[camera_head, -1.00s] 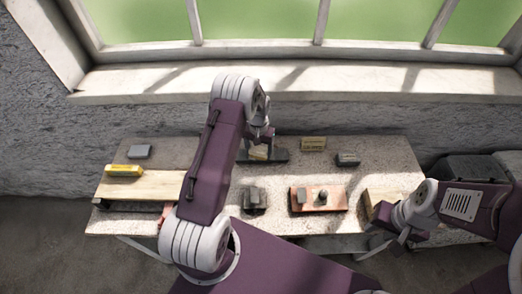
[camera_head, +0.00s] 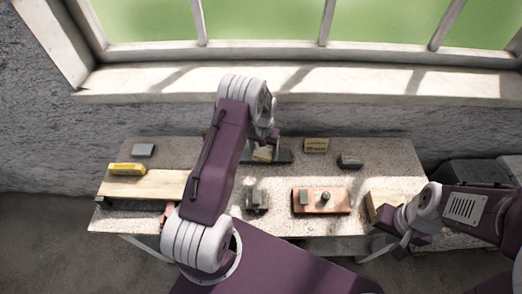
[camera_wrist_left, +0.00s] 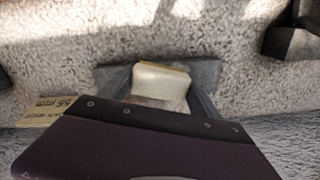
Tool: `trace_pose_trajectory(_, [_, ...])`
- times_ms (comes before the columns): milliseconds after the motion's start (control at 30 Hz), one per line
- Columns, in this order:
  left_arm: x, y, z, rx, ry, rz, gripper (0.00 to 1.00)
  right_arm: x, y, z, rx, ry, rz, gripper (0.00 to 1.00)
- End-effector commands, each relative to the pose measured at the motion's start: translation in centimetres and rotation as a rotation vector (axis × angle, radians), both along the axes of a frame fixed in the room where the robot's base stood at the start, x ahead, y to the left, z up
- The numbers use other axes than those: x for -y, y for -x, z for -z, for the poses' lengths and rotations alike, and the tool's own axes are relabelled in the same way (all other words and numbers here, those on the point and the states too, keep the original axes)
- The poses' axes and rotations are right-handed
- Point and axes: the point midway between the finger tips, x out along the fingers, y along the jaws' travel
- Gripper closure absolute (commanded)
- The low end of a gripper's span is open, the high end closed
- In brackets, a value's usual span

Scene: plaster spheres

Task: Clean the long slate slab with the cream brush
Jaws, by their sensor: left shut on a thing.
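The long slate slab (camera_head: 284,157) is dark grey and lies at the back middle of the table. My left gripper (camera_head: 265,144) reaches over it and is shut on the cream brush (camera_head: 262,155). In the left wrist view the cream brush (camera_wrist_left: 162,82) sits between the two fingers of the left gripper (camera_wrist_left: 161,90). The slate slab (camera_wrist_left: 206,74) shows on both sides of the brush there. The brush's underside is hidden, so I cannot tell whether it touches the slab. My right gripper (camera_head: 402,241) is by the table's front right edge, its jaws unclear.
A yellow block (camera_head: 127,169) stands on a pale wooden board (camera_head: 150,187) at the left. A reddish board (camera_head: 337,205) carries small grey pieces. A tan labelled block (camera_head: 316,145) and a dark block (camera_head: 350,161) lie right of the slab. A wall and window sill stand behind.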

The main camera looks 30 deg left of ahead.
Motion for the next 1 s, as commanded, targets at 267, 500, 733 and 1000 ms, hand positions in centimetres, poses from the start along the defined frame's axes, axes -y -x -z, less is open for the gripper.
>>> trace_pose_trajectory(267, [1.6,-0.2,0.1,0.000,0.000,0.001,0.60,0.0,0.0,0.0,0.000,0.000,0.000,0.64])
trace_pose_trajectory(500, [1.3,-0.2,-0.2,0.000,0.000,0.000,0.60,0.0,0.0,-0.2,0.000,0.000,0.000,0.64])
trace_pose_trajectory(733, [-0.5,0.1,-1.4,0.000,0.000,-0.001,0.60,0.0,0.0,-1.1,0.000,0.000,0.000,0.64])
trace_pose_trajectory(1000, [-0.6,0.1,-1.3,-0.001,0.000,0.001,0.60,0.0,0.0,-1.0,0.000,0.000,0.000,0.64])
